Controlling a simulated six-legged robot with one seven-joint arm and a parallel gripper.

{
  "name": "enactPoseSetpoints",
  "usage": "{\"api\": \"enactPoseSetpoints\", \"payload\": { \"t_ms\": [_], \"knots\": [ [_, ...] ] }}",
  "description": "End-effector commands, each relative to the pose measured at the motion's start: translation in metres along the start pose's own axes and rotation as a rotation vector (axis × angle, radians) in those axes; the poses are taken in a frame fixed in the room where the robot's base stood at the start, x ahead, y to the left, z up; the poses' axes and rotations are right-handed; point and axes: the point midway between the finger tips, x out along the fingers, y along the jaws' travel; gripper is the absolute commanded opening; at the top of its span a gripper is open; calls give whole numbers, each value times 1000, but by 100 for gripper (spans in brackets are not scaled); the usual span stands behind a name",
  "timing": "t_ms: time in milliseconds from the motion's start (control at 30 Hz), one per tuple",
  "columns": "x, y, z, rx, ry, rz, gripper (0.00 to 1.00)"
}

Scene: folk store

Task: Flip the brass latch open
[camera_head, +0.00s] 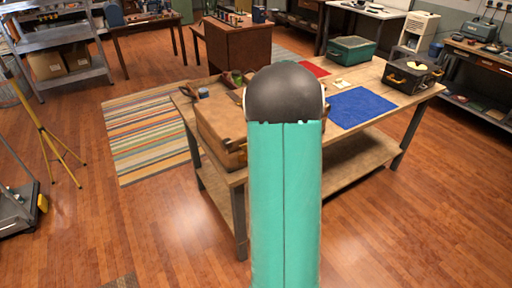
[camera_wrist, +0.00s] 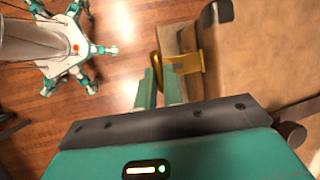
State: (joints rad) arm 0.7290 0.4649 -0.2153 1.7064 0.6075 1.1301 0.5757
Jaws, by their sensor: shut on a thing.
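The brass latch (camera_wrist: 188,63) shows in the wrist view on the side of a tan wooden case, with a plate against the case and a part reaching left to my fingertips. My gripper (camera_wrist: 160,77) has its two teal fingers at the latch's left end, shut on that brass part. In the head view the case (camera_head: 215,122) stands at the table's left front corner, with a bit of brass (camera_head: 238,148) on its front. My arm hides the gripper and part of the case there.
The wooden table (camera_head: 355,145) also holds a blue mat (camera_head: 360,107), a green box (camera_head: 351,50) and a black toolbox (camera_head: 412,75). A striped rug (camera_head: 145,130) lies to the left. The wood floor in front is clear.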

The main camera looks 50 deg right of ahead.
Motion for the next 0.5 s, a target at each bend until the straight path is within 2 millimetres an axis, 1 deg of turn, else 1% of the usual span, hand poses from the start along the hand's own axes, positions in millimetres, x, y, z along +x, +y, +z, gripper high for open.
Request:
{"api": "enactPoseSetpoints", "payload": {
  "t_ms": [100, 133, 233, 500],
  "knots": [
    [0, -1, 1, -2, -1, -2, 0],
    [0, -1, 1, -2, -2, -3, 11],
    [0, -1, 1, -2, -1, -3, 31],
    [0, -1, 1, -2, -1, -2, 32]
  ]
}}
